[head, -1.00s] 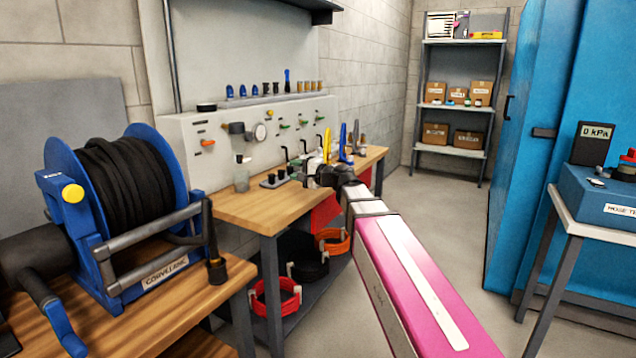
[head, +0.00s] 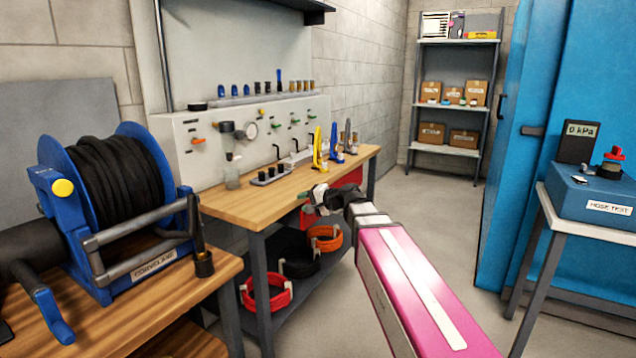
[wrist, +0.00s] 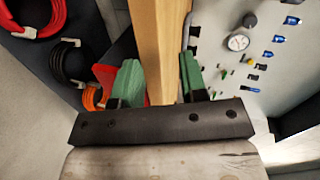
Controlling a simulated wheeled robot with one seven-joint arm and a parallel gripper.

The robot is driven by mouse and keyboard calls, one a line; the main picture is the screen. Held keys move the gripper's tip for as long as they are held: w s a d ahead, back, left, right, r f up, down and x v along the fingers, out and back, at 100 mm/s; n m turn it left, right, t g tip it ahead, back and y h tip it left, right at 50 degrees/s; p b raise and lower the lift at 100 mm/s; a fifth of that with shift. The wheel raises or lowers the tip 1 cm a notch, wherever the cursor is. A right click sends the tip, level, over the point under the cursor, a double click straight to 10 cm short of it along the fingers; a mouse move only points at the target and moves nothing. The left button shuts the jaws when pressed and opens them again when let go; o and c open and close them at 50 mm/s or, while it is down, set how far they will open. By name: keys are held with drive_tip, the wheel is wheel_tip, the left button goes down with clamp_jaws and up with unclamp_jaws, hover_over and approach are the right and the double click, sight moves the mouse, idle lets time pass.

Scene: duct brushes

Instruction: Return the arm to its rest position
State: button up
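My arm (head: 408,279), pink with a white strip, reaches forward from the lower right in the head view. My gripper (head: 314,196) is at its far end, in front of the workbench's front edge. In the wrist view the gripper (wrist: 160,85) shows two green fingers set well apart, with nothing between them. The wooden bench edge (wrist: 158,40) shows beyond the gap. The gripper is open and empty.
The workbench (head: 255,205) carries brushes and a small black rack (head: 271,176). A hose reel (head: 115,200) stands on the left bench. A blue hose tester (head: 590,195) sits on a table at right, by a blue cabinet (head: 560,80). The floor (head: 440,210) between is clear.

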drive_tip(key=s+d+f+n+g+h, duration=0.1)
drive_tip(key=s+d+f+h, duration=0.3)
drive_tip(key=f, duration=0.6)
drive_tip(key=s+d+f+n+g+h, duration=0.2)
drive_tip(key=s+d+f+g+h, duration=0.2)
drive_tip(key=s+d+f, duration=0.5)
drive_tip(key=s+d+f+n+g+h, duration=0.1)
drive_tip(key=s+d+f+h, duration=0.3)
drive_tip(key=d+f, duration=0.6)
drive_tip(key=shift+s+f+n+g+h, duration=0.3)
drive_tip(key=shift+s+f+g, duration=0.4)
drive_tip(key=shift+s+f, duration=0.35)
drive_tip(key=shift+s+d+r, duration=0.1)
drive_tip(key=shift+r, duration=0.05)
